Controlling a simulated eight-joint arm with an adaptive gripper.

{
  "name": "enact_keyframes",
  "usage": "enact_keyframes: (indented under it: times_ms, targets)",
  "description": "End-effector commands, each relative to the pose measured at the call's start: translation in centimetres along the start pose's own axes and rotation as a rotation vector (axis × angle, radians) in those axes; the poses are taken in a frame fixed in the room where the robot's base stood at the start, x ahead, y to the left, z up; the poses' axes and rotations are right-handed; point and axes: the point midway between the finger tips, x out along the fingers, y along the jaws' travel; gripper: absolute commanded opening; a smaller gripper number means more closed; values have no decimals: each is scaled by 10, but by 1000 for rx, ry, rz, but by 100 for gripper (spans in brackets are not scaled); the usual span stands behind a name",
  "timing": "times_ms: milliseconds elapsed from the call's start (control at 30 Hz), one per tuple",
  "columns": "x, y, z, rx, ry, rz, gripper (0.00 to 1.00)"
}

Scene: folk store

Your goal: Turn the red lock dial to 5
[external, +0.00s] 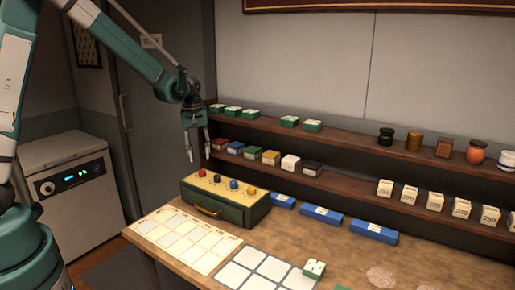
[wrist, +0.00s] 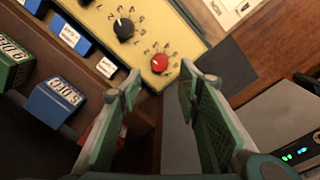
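The red lock dial (external: 202,173) sits at the left end of the yellow top of a green lock box (external: 232,212). In the wrist view the red dial (wrist: 160,63) shows just beyond my fingertips, with numbers around it; its exact setting is too small to read. A black dial (wrist: 124,28) is beside it on the yellow plate (wrist: 186,30). My gripper (external: 197,154) hangs above the left end of the box, fingers pointing down. In the wrist view my gripper (wrist: 158,82) is open and empty, its fingers apart and not touching the dial.
Paper sheets (external: 185,238) lie on the table in front. A white cabinet (external: 70,185) stands at left.

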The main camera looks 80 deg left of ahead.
Motion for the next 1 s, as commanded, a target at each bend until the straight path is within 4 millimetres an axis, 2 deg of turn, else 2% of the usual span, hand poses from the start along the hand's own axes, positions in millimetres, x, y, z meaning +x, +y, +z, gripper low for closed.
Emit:
enact_keyframes:
  times_ms: [367, 1000]
  targets:
    - [9, 0, 0, 1, 0, 0, 34]
    - [69, 0, 0, 1, 0, 0, 34]
